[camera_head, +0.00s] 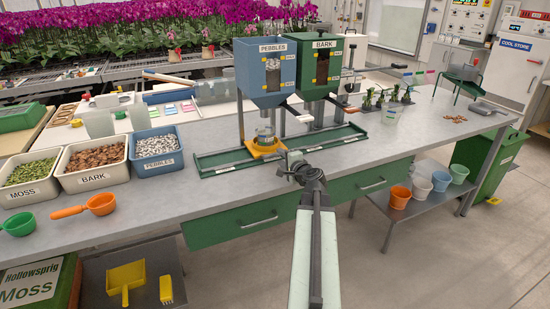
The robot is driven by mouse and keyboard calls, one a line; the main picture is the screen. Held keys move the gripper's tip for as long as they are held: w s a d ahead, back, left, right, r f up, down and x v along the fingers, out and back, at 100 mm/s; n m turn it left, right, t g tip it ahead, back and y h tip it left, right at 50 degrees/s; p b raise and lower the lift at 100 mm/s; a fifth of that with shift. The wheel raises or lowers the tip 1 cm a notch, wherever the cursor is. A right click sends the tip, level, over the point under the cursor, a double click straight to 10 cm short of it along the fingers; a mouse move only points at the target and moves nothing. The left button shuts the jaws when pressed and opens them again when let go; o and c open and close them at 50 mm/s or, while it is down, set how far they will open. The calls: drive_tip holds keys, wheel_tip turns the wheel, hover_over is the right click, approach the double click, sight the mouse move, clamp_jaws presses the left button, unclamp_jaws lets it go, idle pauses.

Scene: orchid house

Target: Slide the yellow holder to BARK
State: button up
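The yellow holder (257,153) sits in the long green tray (222,164), below the blue PEBBLES hopper (252,90). A clear cup (265,136) stands on the holder. The green BARK hopper (311,86) is just right of the blue one, and the tray below it looks empty. My gripper (287,161) is at the tray's front edge, close to the right side of the holder. The view is too small to tell whether it touches the holder or whether its fingers are open.
Bins of moss (25,190), bark (64,181) and pebbles (134,168) stand left on the grey bench (210,208). Orange (101,204) and green scoops lie before them. Small plants and a clear beaker (391,116) stand right of the tray.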

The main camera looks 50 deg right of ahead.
sight(276, 154)
drive_tip(key=b+x, duration=0.1)
drive_tip(key=x, duration=0.4)
drive_tip(key=shift+w+d+f, duration=0.1)
drive_tip(key=shift+w+d, duration=0.05)
drive_tip(key=shift+w, duration=0.1)
clamp_jaws()
idle(0.9)
